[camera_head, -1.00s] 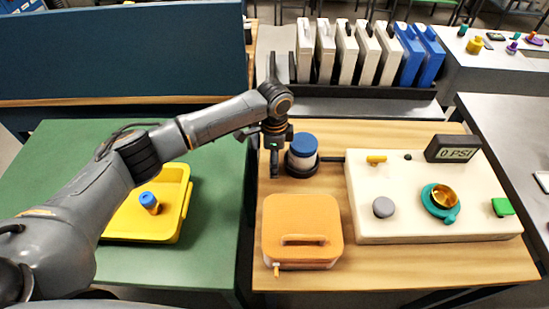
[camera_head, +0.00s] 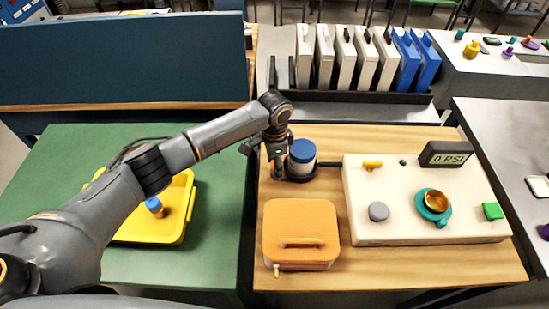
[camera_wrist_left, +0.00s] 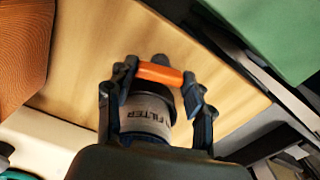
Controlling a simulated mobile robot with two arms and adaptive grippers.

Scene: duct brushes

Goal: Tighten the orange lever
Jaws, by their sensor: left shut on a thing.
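The orange lever (camera_wrist_left: 160,73) shows in the left wrist view as a short orange bar at the rim of the filter canister (camera_wrist_left: 147,115), which has a grey body with "FILTER" lettering. In the head view the canister (camera_head: 302,152) has a blue lid and stands in a dark ring on the wooden table. My left gripper (camera_wrist_left: 161,72) is shut on the orange lever, one fingertip at each end of the bar. In the head view my left gripper (camera_head: 277,168) is just left of the canister. My right gripper is not in view.
An orange box with a handle (camera_head: 301,235) stands in front of the canister. A cream panel (camera_head: 430,215) with knobs and a "0 PSI" display (camera_head: 446,154) stands to the right. A yellow tray (camera_head: 155,232) holds a blue-capped item (camera_head: 155,207). White and blue cases (camera_head: 365,58) stand behind.

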